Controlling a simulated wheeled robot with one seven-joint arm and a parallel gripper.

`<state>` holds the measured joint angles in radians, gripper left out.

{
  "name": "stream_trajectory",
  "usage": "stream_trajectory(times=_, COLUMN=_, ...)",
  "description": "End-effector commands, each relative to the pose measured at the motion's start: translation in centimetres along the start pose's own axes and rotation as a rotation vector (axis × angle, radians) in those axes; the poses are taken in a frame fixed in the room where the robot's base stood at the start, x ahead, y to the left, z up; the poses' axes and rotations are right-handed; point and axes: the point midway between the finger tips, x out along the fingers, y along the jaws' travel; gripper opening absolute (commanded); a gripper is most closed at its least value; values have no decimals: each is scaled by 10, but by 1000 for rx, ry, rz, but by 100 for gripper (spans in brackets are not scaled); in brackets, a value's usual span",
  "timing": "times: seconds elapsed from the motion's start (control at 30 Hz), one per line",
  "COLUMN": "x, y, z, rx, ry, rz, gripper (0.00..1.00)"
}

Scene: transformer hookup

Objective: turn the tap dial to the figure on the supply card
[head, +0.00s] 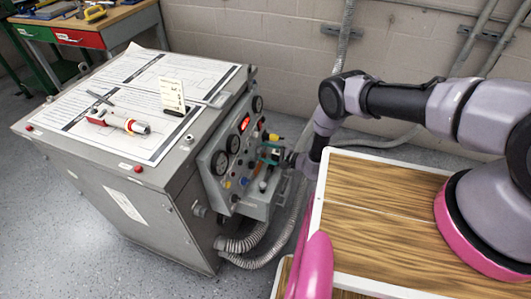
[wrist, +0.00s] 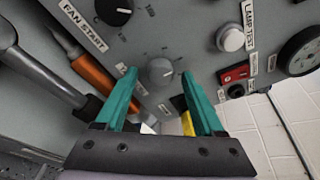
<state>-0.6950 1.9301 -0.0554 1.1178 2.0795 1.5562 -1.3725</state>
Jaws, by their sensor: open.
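A grey round dial (wrist: 160,72) with tick marks around it is on the panel in the wrist view; I take it for the tap dial, though its label is not readable. My gripper (wrist: 158,78) is open, with one teal finger on each side of this dial. Whether the fingers touch it I cannot tell. In the head view my gripper (head: 269,155) is at the panel face and hides part of it, including the dial. A small cream card (head: 172,94), likely the supply card, stands on the cabinet top; its figures are too small to read.
The panel holds a dark knob (wrist: 113,10), a white lamp-test button (wrist: 231,38), a red switch (wrist: 235,72) and an orange-handled part (wrist: 92,72) close to my left finger. The grey cabinet (head: 120,215) bears sheets and a red-and-white tool (head: 120,122). Hoses (head: 245,245) hang below.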

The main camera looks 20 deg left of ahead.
Motion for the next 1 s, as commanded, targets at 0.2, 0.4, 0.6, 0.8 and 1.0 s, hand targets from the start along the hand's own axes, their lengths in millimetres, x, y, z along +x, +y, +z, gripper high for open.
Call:
stream_trajectory(times=0.2, x=0, y=0, z=0, rx=0, ry=0, rz=0, gripper=63)
stream_trajectory(times=0.4, x=0, y=0, z=0, rx=0, ry=0, rz=0, gripper=0)
stream_trajectory(times=0.6, x=0, y=0, z=0, rx=10, ry=1, rz=1, gripper=0)
stream_trajectory(times=0.8, x=0, y=-1, z=-1, rx=72, ry=6, rz=11, gripper=0)
stream_trajectory(times=1.0, x=0, y=-3, z=-1, rx=207, ry=16, rz=35, gripper=0)
